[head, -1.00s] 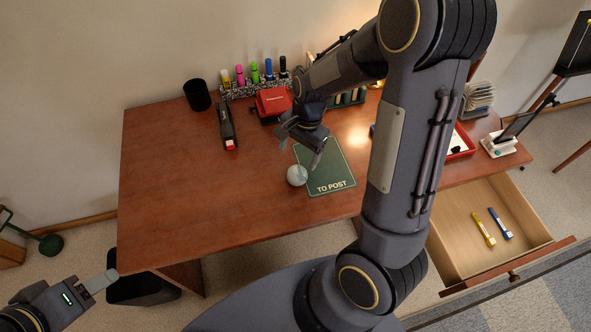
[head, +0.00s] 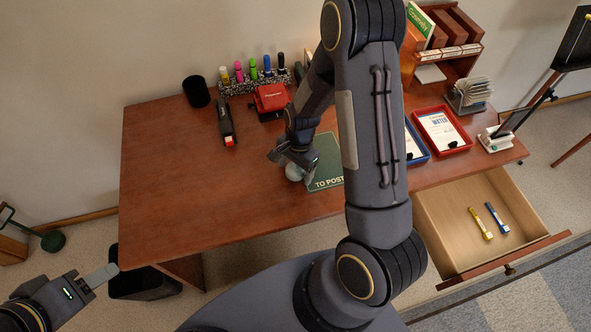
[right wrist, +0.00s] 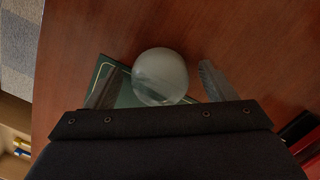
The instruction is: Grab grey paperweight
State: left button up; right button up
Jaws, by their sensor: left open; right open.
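The grey paperweight (head: 293,172) is a pale, glassy ball on the desk at the left edge of the green "TO POST" mat (head: 326,181). In the right wrist view the paperweight (right wrist: 160,76) lies between the two spread fingers, with visible gaps to each side. My right gripper (head: 291,163) is open, just above and around the paperweight, and partly hides it in the head view. My left gripper (head: 104,276) is off the desk's front left corner, low in the head view.
The wooden desk (head: 180,200) is clear on its left. A stapler (head: 227,124), red box (head: 271,100), black cup (head: 196,92) and marker rack (head: 254,84) stand at the back. Red tray (head: 443,130) and open drawer (head: 475,222) are on the right.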

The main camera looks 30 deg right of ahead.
jog(key=shift+c, duration=0.5)
jog(key=c, duration=1.1)
jog(key=shift+r, duration=0.1)
